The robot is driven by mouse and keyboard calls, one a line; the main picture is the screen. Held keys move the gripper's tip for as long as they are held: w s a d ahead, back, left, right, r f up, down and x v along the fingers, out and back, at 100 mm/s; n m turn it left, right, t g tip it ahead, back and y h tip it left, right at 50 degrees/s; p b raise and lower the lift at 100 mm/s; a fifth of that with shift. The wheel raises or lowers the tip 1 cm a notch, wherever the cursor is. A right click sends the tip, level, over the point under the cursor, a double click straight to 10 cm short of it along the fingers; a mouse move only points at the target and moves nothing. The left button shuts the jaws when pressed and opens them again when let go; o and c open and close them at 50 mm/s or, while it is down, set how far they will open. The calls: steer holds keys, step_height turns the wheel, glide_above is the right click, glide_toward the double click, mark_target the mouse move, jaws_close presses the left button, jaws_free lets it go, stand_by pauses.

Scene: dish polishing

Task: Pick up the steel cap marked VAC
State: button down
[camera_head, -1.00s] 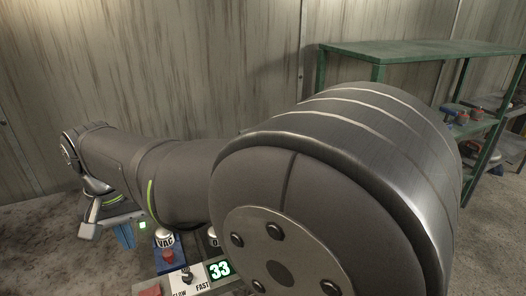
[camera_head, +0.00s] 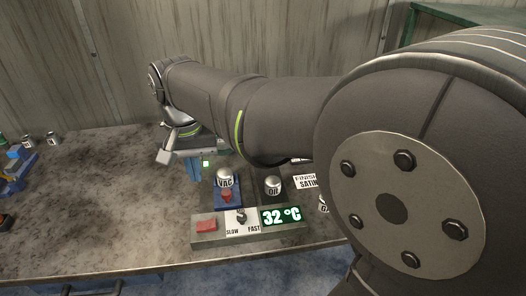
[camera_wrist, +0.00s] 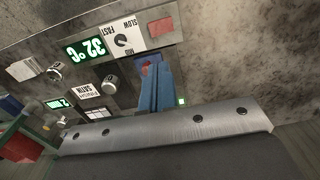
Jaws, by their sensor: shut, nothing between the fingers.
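The steel cap marked VAC (camera_head: 225,177) stands on a blue base with a red part in front, behind the control panel. In the wrist view the cap is hidden behind the fingers. My gripper (camera_head: 194,172) has blue fingers, pointing down just left of the VAC cap in the head view, apart from it. In the wrist view my gripper (camera_wrist: 153,75) shows its fingers shut together and empty.
A steel cap marked OIL (camera_head: 272,185) stands right of VAC. The control panel (camera_head: 207,239) has a red button, a knob and a 32 °C display. A SATIN sign (camera_head: 307,181) lies further right. Bench space on the left (camera_head: 100,190) is mostly clear.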

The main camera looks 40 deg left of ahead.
steer(key=c, duration=2.2)
jaws_free()
steer(key=c, duration=0.6)
jaws_free()
steer(key=n, duration=1.1)
glide_above(224, 171)
steer(key=f, duration=1.2)
steer(key=shift+s+a, duration=0.1)
steer(key=shift+a, duration=0.15)
steer(key=f, duration=0.4)
steer(key=shift+d, duration=0.4)
steer(key=shift+f, duration=0.6)
